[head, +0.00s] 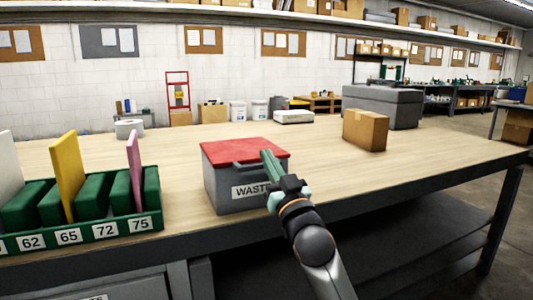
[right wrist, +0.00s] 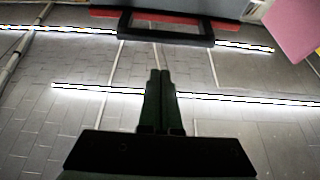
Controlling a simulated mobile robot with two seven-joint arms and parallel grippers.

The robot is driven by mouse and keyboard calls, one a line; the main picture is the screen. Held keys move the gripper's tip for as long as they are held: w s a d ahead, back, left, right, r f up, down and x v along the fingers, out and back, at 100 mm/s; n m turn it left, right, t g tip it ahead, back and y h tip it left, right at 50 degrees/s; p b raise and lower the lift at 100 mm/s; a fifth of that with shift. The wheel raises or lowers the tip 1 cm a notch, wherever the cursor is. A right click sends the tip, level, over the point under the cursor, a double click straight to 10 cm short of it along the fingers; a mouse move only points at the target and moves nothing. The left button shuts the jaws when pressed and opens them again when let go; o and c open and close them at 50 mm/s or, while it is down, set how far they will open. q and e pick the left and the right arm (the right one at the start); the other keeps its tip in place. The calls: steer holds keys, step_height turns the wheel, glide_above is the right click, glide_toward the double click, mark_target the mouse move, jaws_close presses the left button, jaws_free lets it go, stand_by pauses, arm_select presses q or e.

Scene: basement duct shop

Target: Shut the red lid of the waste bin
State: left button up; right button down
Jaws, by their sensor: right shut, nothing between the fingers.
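The waste bin (head: 228,190) is a grey box with a label reading "WASTE" on its front, standing on the wooden bench. Its red lid (head: 240,150) lies flat across the top and looks shut. A dark handle (head: 250,164) is on the lid's front edge. In the right wrist view the handle (right wrist: 165,32) and a red strip of the lid (right wrist: 150,16) show at the top. My right gripper (head: 268,156) is shut and empty at the bin's front right. In the right wrist view its fingertips (right wrist: 160,73) are apart from the handle. My left gripper is not in view.
A green rack (head: 95,226) with numbered slots and upright panels stands left of the bin. A cardboard box (head: 365,130) and a grey case (head: 382,106) are at the right rear. A white roll (head: 129,128) sits at the back left.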

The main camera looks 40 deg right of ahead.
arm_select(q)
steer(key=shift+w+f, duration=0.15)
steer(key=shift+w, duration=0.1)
arm_select(e)
steer(key=f+v, duration=0.1)
steer(key=v, duration=0.6)
steer(key=shift+f, duration=0.45)
steer(key=shift+w, duration=0.1)
